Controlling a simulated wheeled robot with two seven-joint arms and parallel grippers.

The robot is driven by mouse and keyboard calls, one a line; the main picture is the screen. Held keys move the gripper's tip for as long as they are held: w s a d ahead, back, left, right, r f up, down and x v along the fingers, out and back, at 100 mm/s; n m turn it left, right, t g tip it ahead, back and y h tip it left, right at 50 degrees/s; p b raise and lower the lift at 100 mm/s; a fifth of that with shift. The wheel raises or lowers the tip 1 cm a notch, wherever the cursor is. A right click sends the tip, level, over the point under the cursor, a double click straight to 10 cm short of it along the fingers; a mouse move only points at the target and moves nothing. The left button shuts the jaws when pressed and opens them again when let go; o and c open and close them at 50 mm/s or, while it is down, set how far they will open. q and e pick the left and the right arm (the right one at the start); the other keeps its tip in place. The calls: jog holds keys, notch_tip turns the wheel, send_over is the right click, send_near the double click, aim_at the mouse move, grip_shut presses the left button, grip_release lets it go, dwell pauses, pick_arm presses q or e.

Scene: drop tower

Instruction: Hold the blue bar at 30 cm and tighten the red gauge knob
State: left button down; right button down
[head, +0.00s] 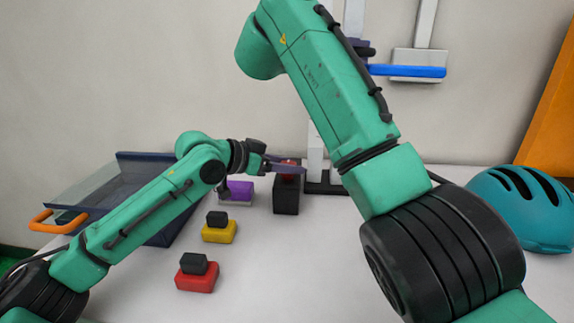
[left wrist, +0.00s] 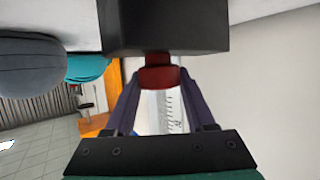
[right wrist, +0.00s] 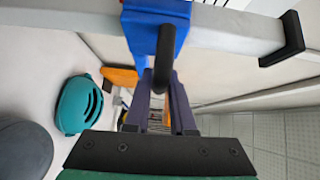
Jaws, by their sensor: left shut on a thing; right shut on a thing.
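The red gauge knob (left wrist: 158,78) sits on a black box (head: 286,196). My left gripper (left wrist: 157,84) has its purple fingers on both sides of the knob and is shut on it; it also shows in the head view (head: 290,168). The blue bar (head: 407,71) is raised near the top, in front of a grey block. In the right wrist view the bar (right wrist: 150,22) carries a black handle (right wrist: 165,55). My right gripper (right wrist: 161,85) is shut on that handle; in the head view my own arm mostly hides it. The bar's height cannot be read.
A dark blue tray (head: 137,160) with an orange handle stands at left. A teal helmet (head: 522,212) and orange panel (head: 553,110) are at right.

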pick_arm(q)
jog(key=m+g+h, duration=0.1)
jog(key=m+g, duration=0.1)
jog(key=m+g+h, duration=0.1)
jog(key=m+g, duration=0.1)
jog(key=shift+w+h, duration=0.1)
jog(key=shift+h, duration=0.2)
jog(key=shift+w+a+r+m+g+h, duration=0.1)
jog(key=shift+r+m+g+h, duration=0.05)
jog(key=shift+m+g, duration=0.45)
jog(key=shift+w+a+r+m+g+h, duration=0.1)
jog(key=shift+m+g+h, duration=0.05)
jog(key=shift+m+g, duration=0.4)
jog(key=shift+g, duration=0.25)
jog(key=shift+s+d+f+m, duration=0.1)
jog(key=shift+s+f+m, duration=0.15)
jog(key=shift+m, duration=0.1)
jog(key=shift+c, duration=1.3)
grip_release()
jog(key=shift+g, duration=0.3)
